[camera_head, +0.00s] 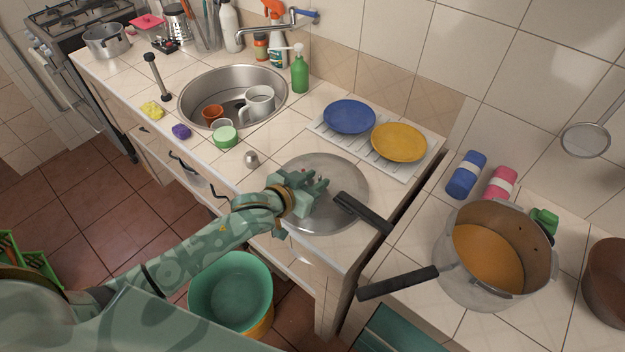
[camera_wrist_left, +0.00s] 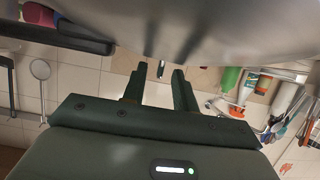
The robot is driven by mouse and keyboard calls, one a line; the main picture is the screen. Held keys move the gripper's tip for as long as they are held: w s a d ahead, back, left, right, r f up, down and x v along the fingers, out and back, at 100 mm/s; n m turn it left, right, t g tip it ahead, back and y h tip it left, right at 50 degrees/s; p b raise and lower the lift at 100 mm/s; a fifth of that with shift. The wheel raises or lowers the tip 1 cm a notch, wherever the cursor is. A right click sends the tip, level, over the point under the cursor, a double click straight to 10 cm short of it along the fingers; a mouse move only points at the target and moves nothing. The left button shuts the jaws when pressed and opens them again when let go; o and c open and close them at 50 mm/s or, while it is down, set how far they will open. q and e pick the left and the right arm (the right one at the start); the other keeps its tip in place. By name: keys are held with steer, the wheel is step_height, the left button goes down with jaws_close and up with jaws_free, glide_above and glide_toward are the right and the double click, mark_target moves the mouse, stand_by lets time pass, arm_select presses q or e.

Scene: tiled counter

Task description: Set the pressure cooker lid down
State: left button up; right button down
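The pressure cooker lid (camera_head: 346,178) is a wide, round, silver disc with a long black handle (camera_head: 362,212) on its right side. It appears flat on the tiled counter, right of the sink. My left gripper (camera_head: 318,182) is over the middle of the lid and hides part of it. In the left wrist view, the lid's metal surface (camera_wrist_left: 190,25) fills the top, close to the fingers (camera_wrist_left: 160,88). The fingers stand apart with tiles showing between them. A small dark piece shows at their tips; I cannot tell whether they touch it. My right gripper is out of view.
The pressure cooker pot (camera_head: 487,290) with orange contents stands on the right counter, beyond a gap. Blue (camera_head: 349,117) and yellow (camera_head: 399,142) plates sit on a white rack behind the lid. A small metal piece (camera_head: 251,158) lies left of the lid. The sink (camera_head: 196,103) is further left.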

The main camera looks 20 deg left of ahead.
arm_select(q)
steer(key=p+v, duration=0.2)
steer(key=v, duration=1)
steer(key=shift+r, duration=0.15)
stand_by(1.0)
